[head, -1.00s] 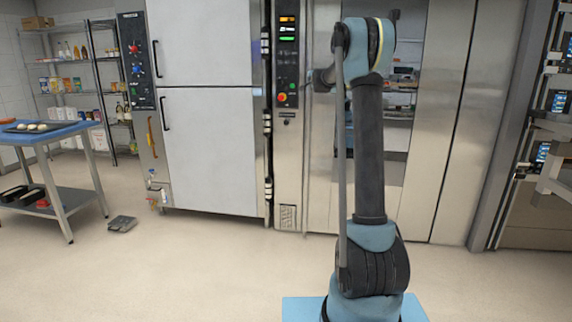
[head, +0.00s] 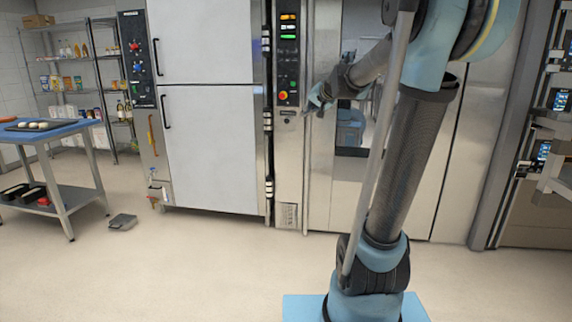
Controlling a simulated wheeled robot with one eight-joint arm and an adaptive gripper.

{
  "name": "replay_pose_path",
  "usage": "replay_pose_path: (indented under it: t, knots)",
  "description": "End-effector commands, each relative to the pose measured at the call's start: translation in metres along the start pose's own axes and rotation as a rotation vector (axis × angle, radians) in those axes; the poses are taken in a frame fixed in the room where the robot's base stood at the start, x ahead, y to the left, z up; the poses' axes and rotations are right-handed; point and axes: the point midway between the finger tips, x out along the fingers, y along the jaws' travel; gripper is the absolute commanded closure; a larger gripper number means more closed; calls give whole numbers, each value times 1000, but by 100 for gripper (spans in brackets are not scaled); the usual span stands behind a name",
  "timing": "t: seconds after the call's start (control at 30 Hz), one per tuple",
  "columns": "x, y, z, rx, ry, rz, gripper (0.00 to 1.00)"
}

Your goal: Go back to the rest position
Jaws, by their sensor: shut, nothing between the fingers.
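My arm (head: 415,150) rises from its blue base at the lower right of the head view. Its upper part bends forward and to the left. My gripper (head: 315,104) is small at the arm's far end, in front of the steel panel and just right of the oven controls. It is shut and empty. Some of its details are too small to make out.
A deck oven (head: 213,150) with two pale doors stands at the back. A control panel (head: 288,55) is beside it. A blue-topped table (head: 62,133) with a dark tray is at left. A grey scale-like object (head: 122,221) lies on the open floor.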

Motion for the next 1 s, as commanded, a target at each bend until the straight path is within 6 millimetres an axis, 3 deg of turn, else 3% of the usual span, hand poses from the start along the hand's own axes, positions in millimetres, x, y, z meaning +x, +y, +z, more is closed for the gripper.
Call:
replay_pose_path:
  t: [0.1, 0.37, 0.7, 0.9, 1.0]
  knots:
    - [-24, 20, 49, -52, -73, 49, 100]
    - [-74, 73, 154, -156, -239, 170, 100]
    - [-140, 159, 286, -260, -451, 357, 100]
    - [-175, 211, 355, -301, -565, 472, 100]
    - [-189, 230, 379, -313, -608, 518, 100]
